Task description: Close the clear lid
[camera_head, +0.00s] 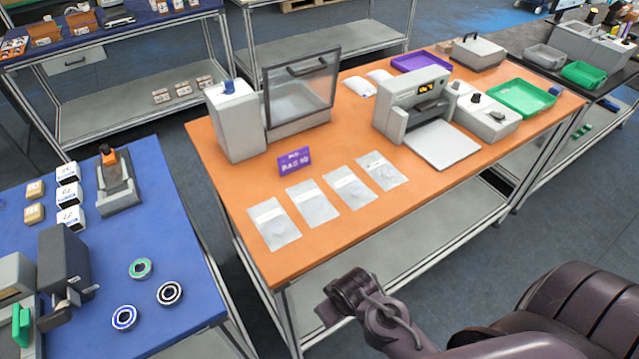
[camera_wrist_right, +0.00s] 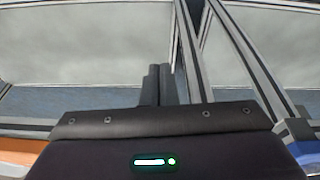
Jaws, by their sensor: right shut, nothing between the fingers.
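The clear lid (camera_head: 301,87) is a dark-framed transparent panel with a dark handle near its top edge. It stands raised, steeply tilted, on the light grey machine (camera_head: 233,122) at the back left of the orange table. Under it is an open light grey chamber (camera_head: 296,128). My right gripper (camera_head: 337,302) is in front of the orange table's near edge, low in the head view, well apart from the lid. In the right wrist view its two dark fingers (camera_wrist_right: 158,84) are together with nothing between them. My left gripper is not in view.
On the orange table (camera_head: 357,218) lie several clear bags (camera_head: 320,203), a purple sign (camera_head: 294,161), a printer-like machine (camera_head: 410,103) and a green tray (camera_head: 521,98). A blue table (camera_head: 185,225) with bearings and boxes stands at left. A gap separates the tables.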

